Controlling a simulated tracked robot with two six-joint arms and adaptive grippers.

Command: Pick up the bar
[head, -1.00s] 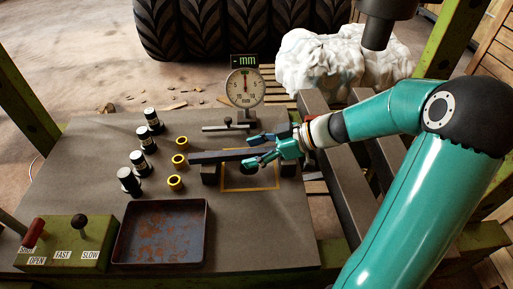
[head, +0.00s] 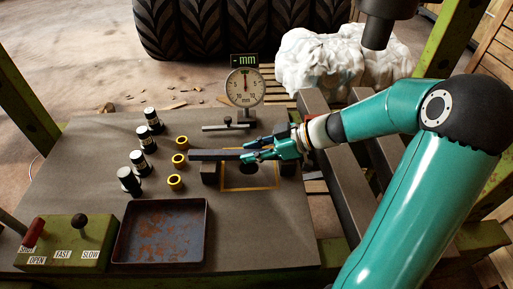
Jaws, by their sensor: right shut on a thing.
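The bar (head: 215,155) is a dark, straight, square-edged piece lying across the work plate, with its left end sticking out past a dark support block (head: 210,173). My right gripper (head: 247,150) comes in from the right and is shut on the bar, one teal finger on each side. The fingers hide part of the bar, and its right end is hard to make out. I cannot tell whether the bar touches the block below. My left gripper is not in view.
A dial gauge (head: 245,87) stands behind the bar. Several dark cylinders with white tops and yellow rings (head: 175,182) stand to the left. A rusty tray (head: 160,233) and a green lever box (head: 65,250) are in front. The plate's front right is clear.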

